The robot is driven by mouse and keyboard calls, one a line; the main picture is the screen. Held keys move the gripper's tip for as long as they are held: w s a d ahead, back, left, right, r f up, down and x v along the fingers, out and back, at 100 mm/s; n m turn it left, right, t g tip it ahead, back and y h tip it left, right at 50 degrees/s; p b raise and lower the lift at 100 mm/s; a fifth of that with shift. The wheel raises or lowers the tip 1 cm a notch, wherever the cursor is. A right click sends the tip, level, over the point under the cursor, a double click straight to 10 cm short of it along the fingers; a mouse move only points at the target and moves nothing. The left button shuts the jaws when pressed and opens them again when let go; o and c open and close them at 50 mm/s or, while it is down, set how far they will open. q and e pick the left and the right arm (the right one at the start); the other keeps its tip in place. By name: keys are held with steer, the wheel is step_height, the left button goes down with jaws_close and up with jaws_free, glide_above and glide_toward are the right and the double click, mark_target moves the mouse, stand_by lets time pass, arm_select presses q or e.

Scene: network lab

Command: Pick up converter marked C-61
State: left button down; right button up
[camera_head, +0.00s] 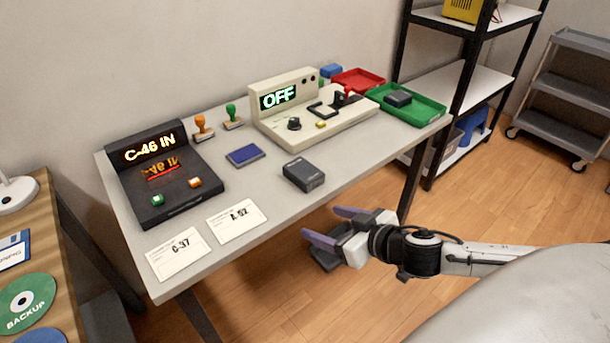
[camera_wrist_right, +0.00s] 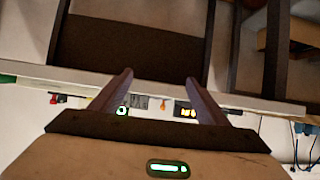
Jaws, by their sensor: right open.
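A dark grey box-shaped device (camera_head: 304,175), which may be a converter, lies on the grey table near its front edge. A similar dark box (camera_head: 398,99) lies in the green tray (camera_head: 430,113). I cannot read C-61 on either. My right gripper (camera_head: 325,225) is open and empty, off the table's front edge, to the lower right of the nearer box and apart from it. In the right wrist view its two purple fingers (camera_wrist_right: 158,85) stand wide apart, with the table edge beyond. My left gripper is not in view.
A black console (camera_head: 190,160) reads "C-46 IN". Cards reading C-37 (camera_head: 178,253) and what looks like A-02 (camera_head: 237,221) lie in front. A cream machine (camera_head: 335,118) reads "OFF". A blue pad (camera_head: 245,155), two stamps and a red tray (camera_head: 358,80) are nearby. Shelves stand right.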

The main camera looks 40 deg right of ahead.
steer(key=t, duration=0.1)
glide_toward(305, 171)
steer(key=x, duration=0.2)
steer(key=shift+w+d+f, duration=0.15)
steer(key=shift+w+f, duration=0.1)
steer(key=shift+x, duration=1.6)
steer(key=x, duration=0.3)
steer(key=shift+w, duration=0.35)
steer(key=shift+w+a+f, duration=0.2)
steer(key=shift+w+f, duration=0.1)
steer(key=shift+w, duration=0.3)
steer(key=c, duration=1.3)
